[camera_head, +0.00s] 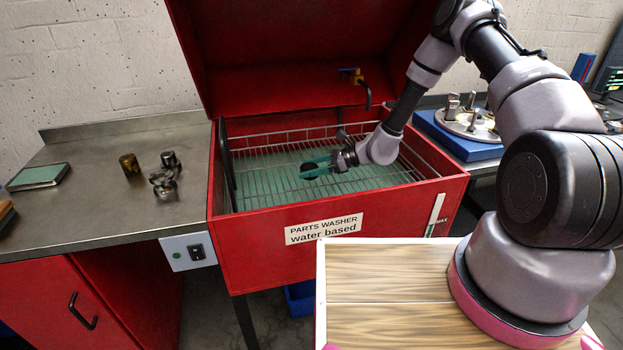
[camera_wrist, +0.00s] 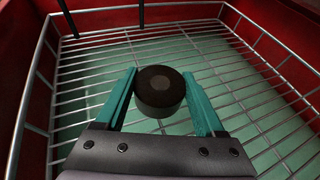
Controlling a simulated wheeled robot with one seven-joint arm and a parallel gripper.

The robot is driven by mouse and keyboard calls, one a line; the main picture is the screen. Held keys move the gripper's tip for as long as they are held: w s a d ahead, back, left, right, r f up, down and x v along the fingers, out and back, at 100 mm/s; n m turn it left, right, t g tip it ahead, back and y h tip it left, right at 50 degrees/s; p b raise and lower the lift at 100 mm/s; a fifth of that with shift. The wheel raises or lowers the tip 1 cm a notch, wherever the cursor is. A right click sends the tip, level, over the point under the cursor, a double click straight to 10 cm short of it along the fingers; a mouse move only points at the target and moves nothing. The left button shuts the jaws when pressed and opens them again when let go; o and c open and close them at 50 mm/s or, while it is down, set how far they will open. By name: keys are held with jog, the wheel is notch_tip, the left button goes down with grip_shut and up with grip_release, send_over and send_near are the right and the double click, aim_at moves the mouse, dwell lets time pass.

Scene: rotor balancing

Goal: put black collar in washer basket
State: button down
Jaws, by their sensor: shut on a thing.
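The black collar (camera_wrist: 159,88) is a short dark round piece with a small centre mark, between the two teal fingers of my gripper (camera_wrist: 160,95) in the wrist view. My gripper is shut on it. In the head view my gripper (camera_head: 314,169) is inside the red parts washer, over the wire washer basket (camera_head: 262,196). The basket's wire rim and floor (camera_wrist: 85,72) also show in the wrist view, around and below the collar. I cannot tell whether the collar touches the basket floor. In the head view the collar is hard to make out at the fingers.
The red washer (camera_head: 260,255) has its lid raised behind and a tap (camera_head: 352,76) at the back. Several metal parts (camera_head: 163,175) and a green-topped box (camera_head: 40,176) sit on the left bench (camera_head: 90,210). A blue-based rotor fixture (camera_head: 460,130) stands at right.

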aim_at(310, 186)
jog(key=shift+f, duration=2)
jog(key=shift+f, duration=0.1)
grip_release()
